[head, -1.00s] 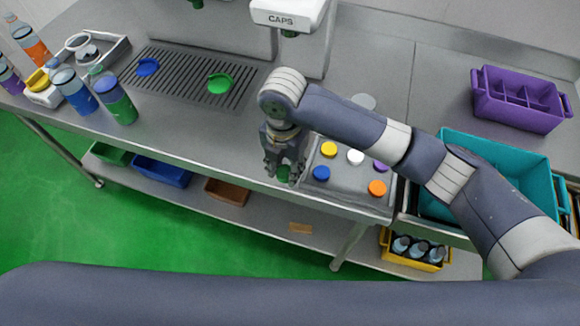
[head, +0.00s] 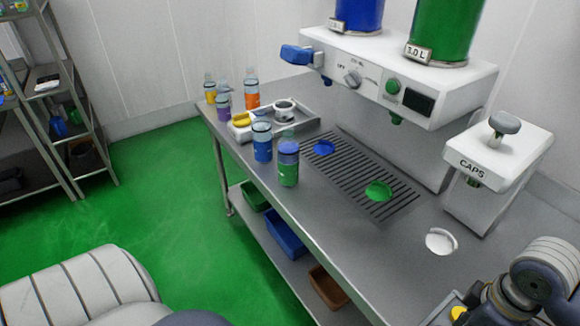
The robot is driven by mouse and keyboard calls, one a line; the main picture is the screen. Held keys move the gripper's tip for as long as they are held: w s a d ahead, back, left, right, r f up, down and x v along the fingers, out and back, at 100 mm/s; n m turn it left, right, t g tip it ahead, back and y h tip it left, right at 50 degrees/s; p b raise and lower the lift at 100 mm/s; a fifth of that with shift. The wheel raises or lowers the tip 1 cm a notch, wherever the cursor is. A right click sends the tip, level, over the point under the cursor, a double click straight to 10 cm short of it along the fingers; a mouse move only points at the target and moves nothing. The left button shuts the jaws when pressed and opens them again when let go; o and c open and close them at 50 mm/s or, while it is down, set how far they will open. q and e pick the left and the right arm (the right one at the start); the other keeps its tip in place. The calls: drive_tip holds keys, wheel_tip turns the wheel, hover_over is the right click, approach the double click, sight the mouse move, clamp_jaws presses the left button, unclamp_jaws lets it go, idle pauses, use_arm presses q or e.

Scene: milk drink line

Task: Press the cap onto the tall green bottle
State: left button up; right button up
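A bottle with a green lower body and a blue-purple upper band (head: 288,172) stands upright near the table's front edge, just right of a blue bottle (head: 262,146). My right gripper (head: 490,305) is at the lower right corner, partly cut off by the frame, well away from the green bottle. Its fingers and anything between them are not clear. My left arm's pale link shows at the lower left; its gripper is out of view.
A caps dispenser (head: 497,165) and a drink machine (head: 400,75) stand at the back. A slotted drip grate (head: 345,172) carries a blue and a green round piece. Bottles and a small tray (head: 300,122) stand at the far end. Table around the green bottle's front is narrow.

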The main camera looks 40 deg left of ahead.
drive_tip(key=s+d+r+m, duration=0.3)
drive_tip(key=d+m, duration=0.2)
drive_tip(key=m, duration=0.3)
drive_tip(key=s+d+r+m, duration=0.3)
drive_tip(key=d+m, duration=0.3)
drive_tip(key=m, duration=0.2)
drive_tip(key=shift+m, duration=0.3)
drive_tip(key=shift+d, duration=0.1)
